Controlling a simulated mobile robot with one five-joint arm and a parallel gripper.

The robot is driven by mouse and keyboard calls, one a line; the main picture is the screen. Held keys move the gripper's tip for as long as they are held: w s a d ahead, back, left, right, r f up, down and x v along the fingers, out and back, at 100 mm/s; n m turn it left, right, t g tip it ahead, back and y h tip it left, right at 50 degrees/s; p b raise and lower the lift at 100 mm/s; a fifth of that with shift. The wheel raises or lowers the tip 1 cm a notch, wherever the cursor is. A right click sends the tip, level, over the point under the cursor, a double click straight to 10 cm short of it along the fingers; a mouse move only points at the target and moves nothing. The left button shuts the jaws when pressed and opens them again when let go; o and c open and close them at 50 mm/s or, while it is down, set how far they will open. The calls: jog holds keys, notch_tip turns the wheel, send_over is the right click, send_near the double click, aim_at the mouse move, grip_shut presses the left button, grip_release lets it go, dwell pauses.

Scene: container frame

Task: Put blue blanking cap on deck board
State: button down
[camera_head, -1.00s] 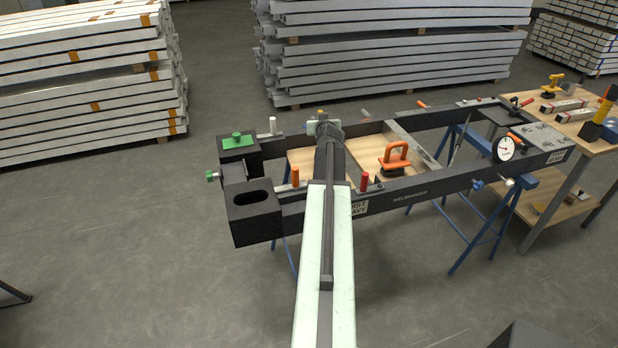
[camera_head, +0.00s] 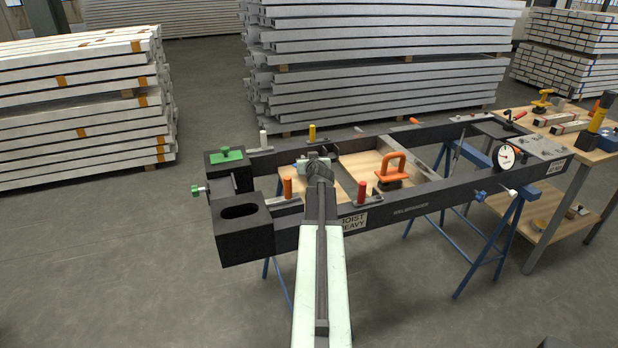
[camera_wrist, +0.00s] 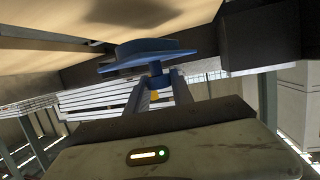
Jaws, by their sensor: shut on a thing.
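The blue blanking cap (camera_wrist: 150,56) is in the wrist view, a wide flat disc with a short stem. My gripper (camera_wrist: 159,84) is shut on the stem. The deck board (camera_wrist: 75,20) is the pale wood filling the upper left of the wrist view, with a dark shadow on it beside the cap. Whether cap and board touch cannot be told. In the head view the deck board (camera_head: 362,164) lies inside the black frame, and my gripper (camera_head: 318,163) is over its left part. The cap is hidden there by my arm.
The black container frame (camera_head: 420,199) surrounds the board. An orange-handled tool (camera_head: 392,170) stands on the board to the right. A dial gauge (camera_head: 506,157) is farther right.

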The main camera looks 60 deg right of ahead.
notch_tip(320, 180, down, 4)
jog(key=b, duration=0.4)
jog(key=shift+r, duration=0.25)
jog(key=c, duration=1.1)
grip_release()
jog(key=shift+f, duration=0.1)
jog(key=shift+s+a+r+p, duration=0.2)
jog(key=shift+r+p, duration=0.05)
jog(key=shift+p, duration=0.15)
jog(key=p+v, duration=0.2)
jog(key=v, duration=0.4)
jog(key=shift+a+r, duration=0.1)
jog(key=shift+a, duration=0.05)
jog(key=shift+s+a, duration=0.3)
